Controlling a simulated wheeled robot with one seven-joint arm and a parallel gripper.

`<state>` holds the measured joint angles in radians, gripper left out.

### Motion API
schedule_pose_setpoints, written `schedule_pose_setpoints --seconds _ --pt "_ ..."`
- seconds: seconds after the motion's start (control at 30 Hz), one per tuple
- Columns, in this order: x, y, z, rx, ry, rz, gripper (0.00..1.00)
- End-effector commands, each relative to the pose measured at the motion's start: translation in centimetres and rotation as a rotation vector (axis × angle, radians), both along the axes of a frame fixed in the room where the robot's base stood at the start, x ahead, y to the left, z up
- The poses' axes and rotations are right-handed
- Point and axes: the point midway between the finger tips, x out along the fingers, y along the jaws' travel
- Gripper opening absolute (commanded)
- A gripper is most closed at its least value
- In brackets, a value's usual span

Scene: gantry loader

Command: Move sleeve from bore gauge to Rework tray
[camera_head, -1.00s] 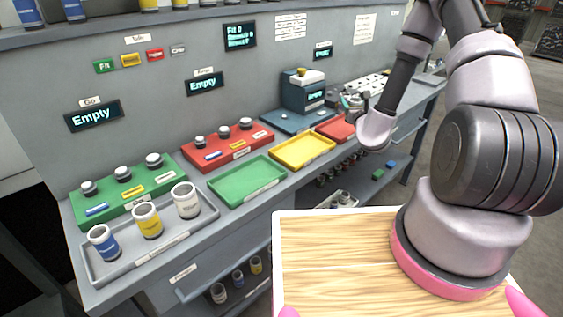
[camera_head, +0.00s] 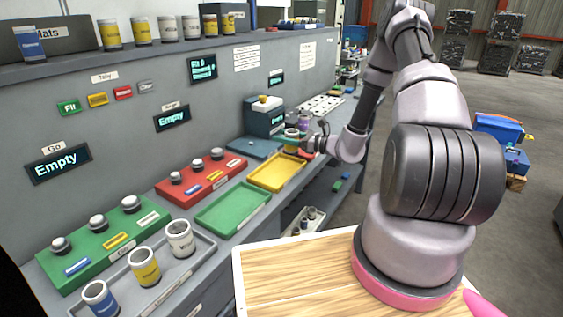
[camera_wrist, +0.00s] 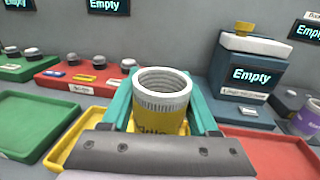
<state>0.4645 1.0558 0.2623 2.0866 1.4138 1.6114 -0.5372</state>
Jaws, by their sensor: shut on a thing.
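My gripper (camera_wrist: 162,106) is shut on a sleeve (camera_wrist: 162,122) with a yellow band and a bare metal upper rim. The sleeve is upright between the teal fingers, and the head view also shows it (camera_head: 291,136). The bore gauge (camera_head: 264,117) is a dark blue block reading "Empty"; it stands behind and to the right of the sleeve in the wrist view (camera_wrist: 244,75). The yellow tray (camera_head: 274,184), which fits the Rework tray though its label is unreadable, is empty. In the wrist view it is partly hidden behind the gripper (camera_wrist: 76,133).
A green tray (camera_head: 232,222) lies left of the yellow one, and a red tray (camera_wrist: 268,152) lies right. Red (camera_head: 202,189) and green (camera_head: 92,246) button boxes line the back. A grey tray (camera_head: 190,262) at front left holds three banded sleeves.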

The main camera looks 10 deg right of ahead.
Motion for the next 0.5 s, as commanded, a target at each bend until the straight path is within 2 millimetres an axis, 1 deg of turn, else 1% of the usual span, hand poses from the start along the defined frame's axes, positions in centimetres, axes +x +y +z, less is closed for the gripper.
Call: schedule_pose_setpoints --seconds 0.03,0.1,0.27,0.37,0.5 --pt "0.0 0.0 -1.0 0.002 0.001 -0.001 0.0" --pt "0.0 0.0 -1.9 0.002 0.001 -0.002 0.0" --pt "0.1 0.0 -3.0 0.001 -0.002 -0.003 0.0" --pt "0.1 0.0 -4.2 0.001 0.0 -0.003 0.0" --pt "0.0 0.0 -6.3 0.002 0.0 -0.003 0.0"
